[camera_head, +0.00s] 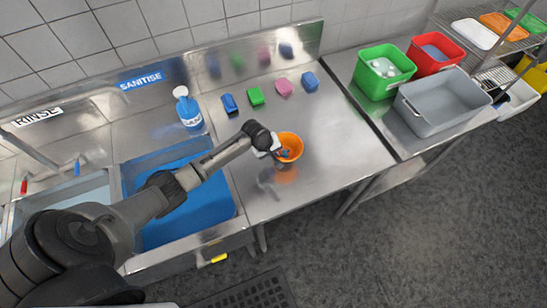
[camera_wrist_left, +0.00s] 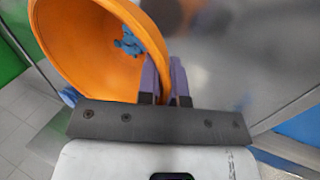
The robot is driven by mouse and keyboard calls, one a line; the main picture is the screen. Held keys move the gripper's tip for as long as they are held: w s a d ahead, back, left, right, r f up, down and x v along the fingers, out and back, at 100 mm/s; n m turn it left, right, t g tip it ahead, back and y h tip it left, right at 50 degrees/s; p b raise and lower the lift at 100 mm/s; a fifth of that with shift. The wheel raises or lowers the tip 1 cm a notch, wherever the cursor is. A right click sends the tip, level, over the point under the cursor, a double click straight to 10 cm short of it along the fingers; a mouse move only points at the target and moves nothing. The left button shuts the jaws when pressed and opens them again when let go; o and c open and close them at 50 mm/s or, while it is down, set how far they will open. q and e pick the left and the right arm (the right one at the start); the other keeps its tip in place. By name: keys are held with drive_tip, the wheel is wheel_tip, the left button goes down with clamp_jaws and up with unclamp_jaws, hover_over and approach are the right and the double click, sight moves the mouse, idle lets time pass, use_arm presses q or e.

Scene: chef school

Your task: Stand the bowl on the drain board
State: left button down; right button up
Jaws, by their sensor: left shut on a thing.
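The orange bowl (camera_head: 296,141) is at the tip of my left arm in the head view, over the steel drain board (camera_head: 335,150) near its left part. My left gripper (camera_head: 280,149) is shut on the bowl's rim. In the left wrist view the bowl (camera_wrist_left: 75,50) is tilted, its hollow side showing, with the wall between the two purple-grey fingers (camera_wrist_left: 165,80). A small blue thing (camera_wrist_left: 128,41) shows inside the bowl; I cannot tell what it is. I cannot tell whether the bowl touches the board. My right gripper is not in view.
Blue, green and pink sponges (camera_head: 255,95) lie in a row behind the bowl. A blue spray bottle (camera_head: 188,110) stands back left. The blue-filled sink (camera_head: 195,205) is left. Grey, green and red tubs (camera_head: 445,100) stand right. The board's front right is clear.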

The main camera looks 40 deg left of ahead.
use_arm(q)
wheel_tip(320, 180, down, 4)
drive_tip(key=shift+r, duration=0.15)
drive_tip(key=shift+f, duration=0.2)
drive_tip(key=c, duration=1.3)
unclamp_jaws()
drive_tip(key=shift+o, duration=0.2)
